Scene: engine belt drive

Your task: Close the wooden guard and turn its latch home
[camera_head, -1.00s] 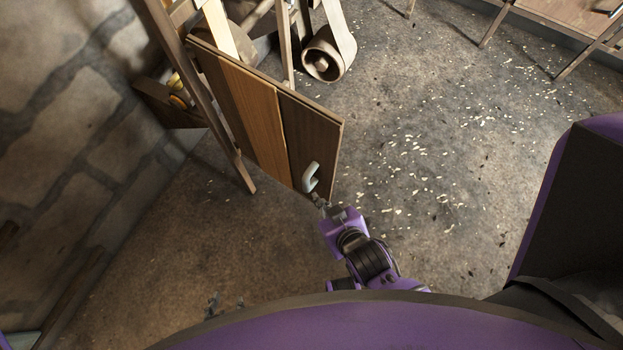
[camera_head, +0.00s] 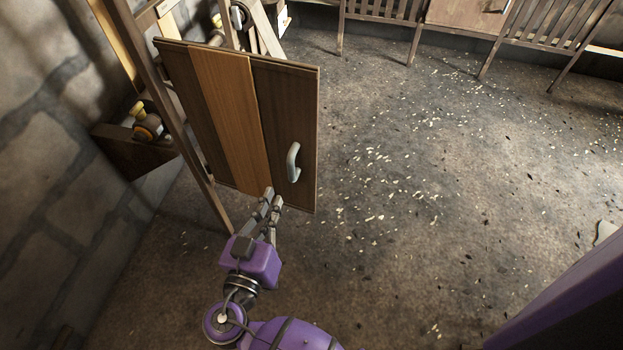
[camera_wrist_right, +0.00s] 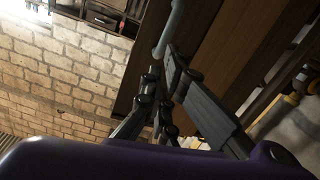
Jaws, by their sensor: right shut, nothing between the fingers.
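The wooden guard (camera_head: 228,115) is a panel of dark and lighter brown boards, standing swung out from the wooden post at its left. A pale grey curved handle (camera_head: 293,162) is on its right board. My right gripper (camera_head: 270,198) is shut and empty, with its fingertips at the lower edge of the guard, below and left of the handle; I cannot tell whether they touch. The wrist view shows its fingers (camera_wrist_right: 162,68) close to the handle (camera_wrist_right: 170,32) and the dark guard boards (camera_wrist_right: 230,60). I cannot make out the latch. My left gripper is out of view.
A wooden post (camera_head: 165,110) leans left of the guard. A wooden box (camera_head: 130,150) with a yellow-topped part (camera_head: 143,122) is by the stone wall. Slatted wooden furniture (camera_head: 385,12) stands at the back. The floor (camera_head: 420,190) right of the guard is open, with scattered chips.

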